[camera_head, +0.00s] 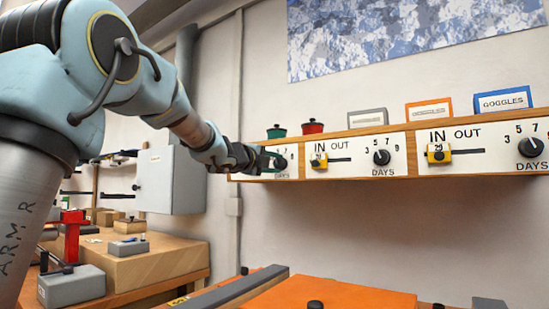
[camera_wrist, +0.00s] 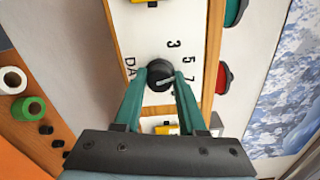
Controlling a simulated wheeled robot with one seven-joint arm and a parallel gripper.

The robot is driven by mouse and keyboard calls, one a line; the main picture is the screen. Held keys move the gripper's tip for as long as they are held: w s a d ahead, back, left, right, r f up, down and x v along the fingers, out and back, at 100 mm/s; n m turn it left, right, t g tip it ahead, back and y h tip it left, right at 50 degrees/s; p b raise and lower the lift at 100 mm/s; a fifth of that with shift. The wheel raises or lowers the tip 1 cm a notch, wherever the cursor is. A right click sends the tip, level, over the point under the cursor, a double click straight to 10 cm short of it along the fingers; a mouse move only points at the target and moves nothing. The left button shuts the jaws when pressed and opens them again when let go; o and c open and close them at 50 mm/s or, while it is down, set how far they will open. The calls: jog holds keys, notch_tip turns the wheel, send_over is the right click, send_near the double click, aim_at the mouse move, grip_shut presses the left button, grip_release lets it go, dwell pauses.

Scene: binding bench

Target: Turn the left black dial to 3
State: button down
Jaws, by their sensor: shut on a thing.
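The left black dial (camera_wrist: 155,72) sits on a white panel (camera_head: 290,154) at the left end of the wooden shelf front. In the wrist view its panel shows the numbers 3, 5 and 7, and part of the word DAYS. A pale mark on the dial points roughly toward the 7. My gripper (camera_wrist: 161,80) has its green fingers on either side of the dial, shut on it. In the head view my gripper (camera_head: 277,162) covers most of the left panel and part of the dial.
Two similar black dials, middle (camera_head: 382,157) and right (camera_head: 531,147), sit on panels with yellow sliders (camera_head: 319,160). A grey wall box (camera_head: 170,180) is at left; an orange surface (camera_head: 330,294) is below.

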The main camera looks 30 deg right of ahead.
jog(key=n+p, duration=0.3)
jog(key=n, duration=0.1)
jog(key=shift+r+n, duration=0.1)
jog(key=shift+n, duration=0.2)
jog(key=n+p, duration=0.2)
jog(key=n, duration=0.2)
jog(key=shift+f+p, duration=0.2)
jog(key=shift+p, duration=0.15)
jog(key=shift+n, duration=0.3)
jog(key=shift+c, duration=2.4)
grip_release()
jog(key=b+v, duration=0.1)
jog(key=v, duration=0.9)
jog(key=shift+s+a+b, duration=0.15)
jog(key=shift+a+b, duration=0.15)
jog(key=shift+a, duration=0.1)
